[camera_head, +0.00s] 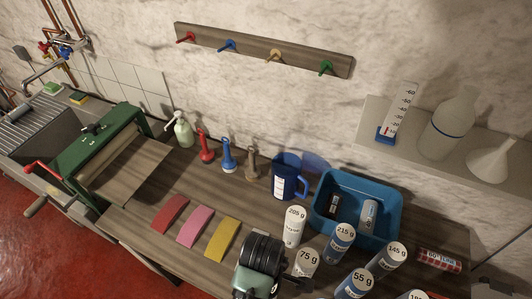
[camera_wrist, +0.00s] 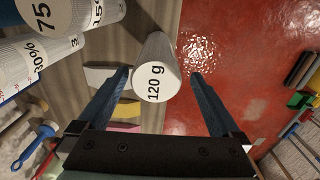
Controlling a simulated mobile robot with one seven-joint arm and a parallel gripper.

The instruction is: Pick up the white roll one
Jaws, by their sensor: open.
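A white roll (camera_wrist: 157,60) marked "120 g" stands between the two fingers of my gripper (camera_wrist: 160,75) in the wrist view. The fingers are apart, one on each side of the roll, and I see gaps beside it. I cannot make this roll out in the head view, where my arm covers part of the table's front. Other white rolls there are marked "205 g" (camera_head: 293,230) and "75 g" (camera_head: 306,266).
Blue-and-white cylinders marked "215 g" (camera_head: 338,243), "145 g" (camera_head: 387,261) and "55 g" (camera_head: 354,285) stand close by. Behind them are a blue tub (camera_head: 395,222) and a blue jug (camera_head: 286,180). Red, pink and yellow pieces (camera_head: 195,226) lie left on the wooden table.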

